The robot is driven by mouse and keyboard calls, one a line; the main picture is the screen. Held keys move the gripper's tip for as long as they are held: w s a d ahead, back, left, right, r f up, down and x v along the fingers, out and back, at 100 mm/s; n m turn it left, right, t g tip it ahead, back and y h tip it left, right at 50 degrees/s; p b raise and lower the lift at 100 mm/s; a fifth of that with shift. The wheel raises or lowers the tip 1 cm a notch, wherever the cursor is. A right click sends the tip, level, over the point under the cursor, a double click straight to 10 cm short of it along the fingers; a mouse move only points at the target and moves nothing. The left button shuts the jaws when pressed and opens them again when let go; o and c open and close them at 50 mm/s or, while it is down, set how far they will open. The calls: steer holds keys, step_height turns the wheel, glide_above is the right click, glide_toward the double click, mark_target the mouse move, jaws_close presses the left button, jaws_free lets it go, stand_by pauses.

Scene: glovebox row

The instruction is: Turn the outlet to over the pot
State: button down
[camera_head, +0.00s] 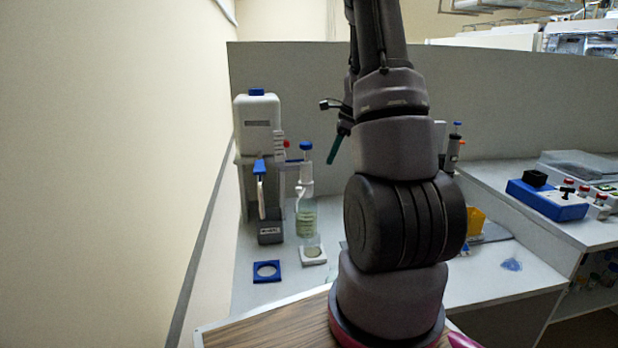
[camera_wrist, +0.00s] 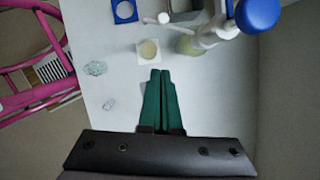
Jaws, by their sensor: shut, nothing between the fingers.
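A clear bottle (camera_head: 306,222) with a white dispenser head and a blue top knob (camera_head: 306,146) stands on the left bench. In the wrist view, the knob (camera_wrist: 258,14) is large and near the camera. A pale arm with a round end, apparently the outlet (camera_wrist: 164,17), reaches left from the dispenser head. A small round, pot-like thing (camera_wrist: 149,48) sits on a white square pad (camera_wrist: 142,62). The outlet's end appears above and right of the pot in that picture, not lined up with it. My gripper (camera_wrist: 160,72) is shut and empty, its green fingers pointing toward the pad.
A blue square with a round hole (camera_head: 254,271) lies left of the pad. A white and grey machine (camera_head: 258,125) stands behind it. My arm hides the bench's middle. A blue box (camera_head: 545,200) sits on the right bench. A pink frame (camera_wrist: 45,45) shows in the wrist view.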

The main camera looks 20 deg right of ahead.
glide_toward(300, 195)
step_height(300, 195, down, 5)
steer(key=s+d, duration=0.1)
steer(key=d, duration=0.2)
steer(key=shift+w+a+r, duration=0.1)
steer(key=shift+w+a, duration=0.3)
steer(key=shift+a, duration=0.45)
steer(key=shift+w+a, duration=0.35)
steer(key=shift+a, duration=0.45)
steer(key=shift+w+a+m, duration=0.1)
steer(key=shift+a+m, duration=0.15)
steer(key=shift+m, duration=0.05)
